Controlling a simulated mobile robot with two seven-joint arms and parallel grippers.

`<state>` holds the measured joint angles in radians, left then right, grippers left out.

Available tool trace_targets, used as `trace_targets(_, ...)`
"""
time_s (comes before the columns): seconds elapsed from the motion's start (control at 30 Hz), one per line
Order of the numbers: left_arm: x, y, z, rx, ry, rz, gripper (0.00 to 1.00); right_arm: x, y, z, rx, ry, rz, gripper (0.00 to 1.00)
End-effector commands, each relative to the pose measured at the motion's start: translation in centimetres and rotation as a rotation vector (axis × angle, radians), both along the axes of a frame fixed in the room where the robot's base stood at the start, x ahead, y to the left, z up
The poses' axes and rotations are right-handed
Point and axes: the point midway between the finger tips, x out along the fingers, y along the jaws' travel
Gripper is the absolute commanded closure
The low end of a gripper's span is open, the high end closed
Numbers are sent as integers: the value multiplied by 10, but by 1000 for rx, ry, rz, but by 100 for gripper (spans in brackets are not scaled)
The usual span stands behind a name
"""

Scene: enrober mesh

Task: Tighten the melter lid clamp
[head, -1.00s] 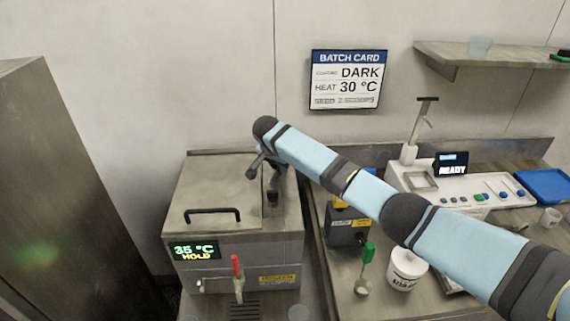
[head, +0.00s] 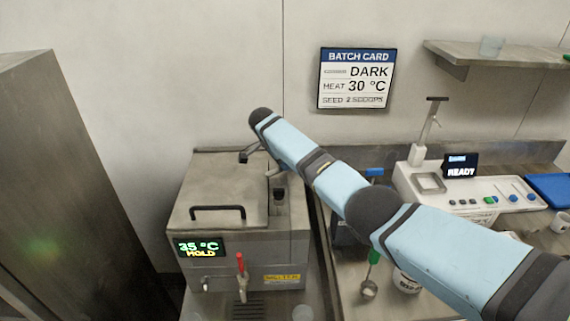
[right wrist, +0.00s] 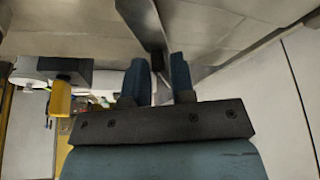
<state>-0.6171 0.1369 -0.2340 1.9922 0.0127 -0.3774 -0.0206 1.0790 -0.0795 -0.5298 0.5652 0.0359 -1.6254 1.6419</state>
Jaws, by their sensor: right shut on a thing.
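The melter (head: 215,215) is a steel box at the lower middle of the head view, with a flat lid, a black lid handle (head: 217,208) and a display reading 35 °C HOLD. The dark lid clamp (head: 279,196) stands at the right side of its top. My right gripper (head: 277,177) is over that side, partly hidden by my arm. In the right wrist view, its two blue fingers (right wrist: 158,75) close around a grey metal bar (right wrist: 146,22), which appears to be the clamp's lever. The bar's far end is unclear. My left gripper is out of view.
A red-handled tap (head: 240,264) is on the melter's front. A batch card (head: 356,78) hangs behind. A tall steel cabinet (head: 75,190) stands left.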

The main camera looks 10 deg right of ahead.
Motion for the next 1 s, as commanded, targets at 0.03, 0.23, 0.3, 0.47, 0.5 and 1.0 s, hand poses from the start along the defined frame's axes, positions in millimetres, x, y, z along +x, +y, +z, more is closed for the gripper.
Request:
trace_targets(0.03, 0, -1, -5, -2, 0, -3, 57, 4, 2, 5, 3, -16, -21, 100)
trace_targets(0.23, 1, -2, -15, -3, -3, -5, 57, 6, 2, 4, 3, -16, -127, 100)
trace_targets(0.3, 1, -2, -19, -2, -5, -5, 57, 7, 2, 4, 3, -17, -162, 100)
trace_targets(0.47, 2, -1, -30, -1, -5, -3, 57, 7, 2, 5, 3, -17, -236, 100)
trace_targets(0.5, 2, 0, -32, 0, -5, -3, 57, 8, 2, 4, 3, -18, -253, 100)
trace_targets(1.0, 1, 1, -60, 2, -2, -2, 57, 8, 0, 6, 1, -18, -423, 100)
